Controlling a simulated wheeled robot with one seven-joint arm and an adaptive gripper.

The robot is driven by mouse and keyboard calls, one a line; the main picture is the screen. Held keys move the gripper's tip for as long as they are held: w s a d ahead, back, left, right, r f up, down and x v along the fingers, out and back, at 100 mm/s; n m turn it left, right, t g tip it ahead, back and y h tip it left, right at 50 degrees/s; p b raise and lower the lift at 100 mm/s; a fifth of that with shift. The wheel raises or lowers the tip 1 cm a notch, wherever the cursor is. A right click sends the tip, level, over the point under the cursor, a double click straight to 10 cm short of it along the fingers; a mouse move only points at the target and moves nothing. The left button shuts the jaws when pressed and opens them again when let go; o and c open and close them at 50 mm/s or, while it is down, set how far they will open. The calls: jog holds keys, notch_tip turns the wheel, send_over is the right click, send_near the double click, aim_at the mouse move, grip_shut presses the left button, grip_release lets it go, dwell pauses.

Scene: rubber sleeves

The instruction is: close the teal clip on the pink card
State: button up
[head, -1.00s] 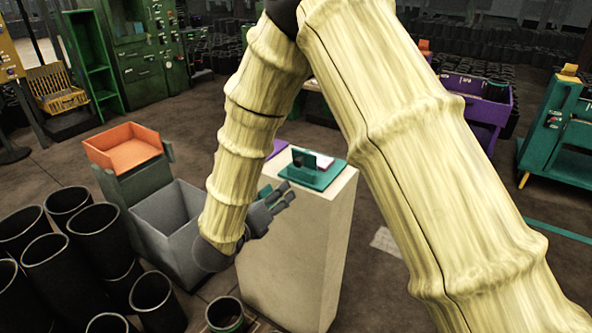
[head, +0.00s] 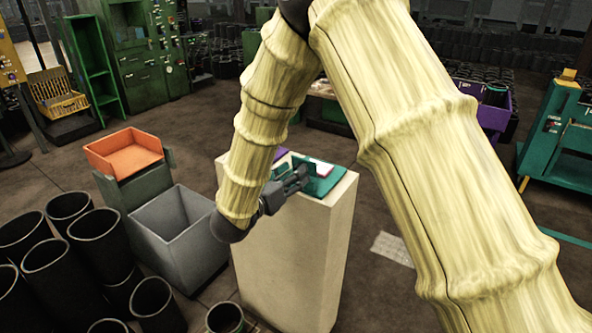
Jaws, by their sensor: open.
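The teal clip (head: 325,184) is on top of a pale pedestal (head: 292,262), at its right part. Its raised teal piece is largely hidden behind my gripper. The pale pink card (head: 322,167) lies at the clip's far side, and only a small part of it shows. My gripper (head: 302,178) is open, with its fingers pointing right at the clip's near left side. I cannot tell whether the fingers touch the clip or are around its raised piece.
A purple item (head: 280,154) lies on the pedestal's back left. A grey open bin (head: 176,232) stands left of the pedestal, with an orange tray (head: 124,150) behind it. Several black tubes (head: 104,236) stand at the lower left.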

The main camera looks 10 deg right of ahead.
jog(key=shift+x, duration=0.9)
grip_shut()
